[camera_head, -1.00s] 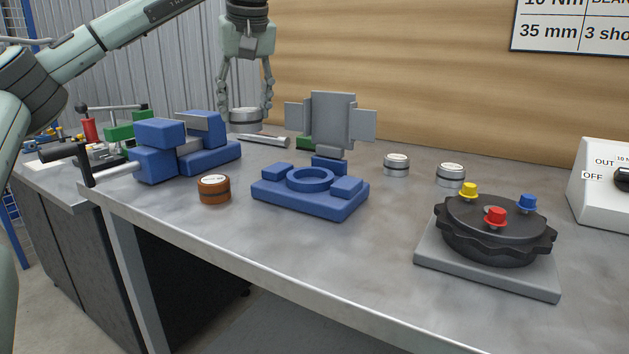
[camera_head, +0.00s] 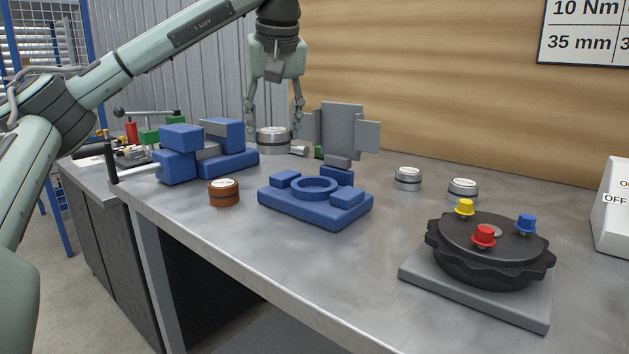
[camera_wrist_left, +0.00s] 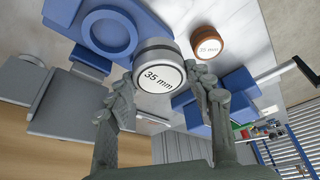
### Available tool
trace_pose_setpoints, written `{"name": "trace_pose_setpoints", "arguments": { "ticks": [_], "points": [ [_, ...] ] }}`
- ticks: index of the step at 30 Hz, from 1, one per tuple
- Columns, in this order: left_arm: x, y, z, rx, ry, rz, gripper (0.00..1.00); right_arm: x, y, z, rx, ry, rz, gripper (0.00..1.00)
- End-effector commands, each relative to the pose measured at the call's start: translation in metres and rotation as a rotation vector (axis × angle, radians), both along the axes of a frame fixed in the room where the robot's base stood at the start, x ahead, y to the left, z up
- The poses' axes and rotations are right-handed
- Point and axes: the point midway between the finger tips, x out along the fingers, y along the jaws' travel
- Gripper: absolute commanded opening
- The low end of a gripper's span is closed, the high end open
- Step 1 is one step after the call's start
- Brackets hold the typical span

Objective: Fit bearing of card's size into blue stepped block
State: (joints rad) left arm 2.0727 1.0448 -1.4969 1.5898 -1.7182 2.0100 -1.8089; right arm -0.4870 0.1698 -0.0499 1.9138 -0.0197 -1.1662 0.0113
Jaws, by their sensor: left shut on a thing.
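My left gripper (camera_head: 274,122) is shut on a silver bearing (camera_head: 273,140) and holds it up behind the blue vise-like blocks. In the left wrist view the bearing (camera_wrist_left: 160,77) shows a white "35 mm" label between the fingers (camera_wrist_left: 155,100). The blue stepped block (camera_head: 315,208) stands mid-table, to the right of and nearer than the held bearing. Its raised ring (camera_head: 314,187) is empty; the ring also shows in the wrist view (camera_wrist_left: 110,32). The card (camera_head: 590,30) on the back wall, cut off at the right, reads "10 Nm" and "35 mm". My right gripper is not in view.
A brown bearing (camera_head: 224,192) stands left of the block. Two silver bearings (camera_head: 408,178) (camera_head: 462,190) stand right of it. A grey upright plate (camera_head: 342,132) stands behind it. A black knobbed disc fixture (camera_head: 488,252) is front right. Blue vise-like blocks (camera_head: 180,166) stand left.

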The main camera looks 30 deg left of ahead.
Motion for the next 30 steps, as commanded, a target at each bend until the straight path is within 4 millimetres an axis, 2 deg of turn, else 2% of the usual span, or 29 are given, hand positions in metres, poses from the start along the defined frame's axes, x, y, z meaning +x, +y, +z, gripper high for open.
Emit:
{"name": "trace_pose_setpoints", "arguments": {
  "ticks": [1, 7, 12, 17, 24, 30],
  "points": [
    [0.010, -0.010, -0.013, 0.000, 0.003, -0.004, 0.11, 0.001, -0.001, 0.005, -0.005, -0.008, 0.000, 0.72],
    [0.041, -0.037, -0.036, -0.002, 0.002, -0.003, 0.11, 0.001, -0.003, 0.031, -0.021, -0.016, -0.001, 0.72],
    [0.055, -0.048, -0.043, -0.001, -0.001, 0.001, 0.11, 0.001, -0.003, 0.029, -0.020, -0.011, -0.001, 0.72],
    [0.056, -0.049, -0.052, 0.000, 0.000, 0.001, 0.11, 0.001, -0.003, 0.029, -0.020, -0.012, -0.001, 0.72],
    [0.056, -0.049, -0.083, 0.000, -0.002, 0.001, 0.11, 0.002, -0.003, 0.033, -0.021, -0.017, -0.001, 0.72],
    [0.056, -0.049, -0.084, -0.001, -0.002, 0.000, 0.11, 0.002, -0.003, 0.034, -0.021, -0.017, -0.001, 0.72]
  ]
}}
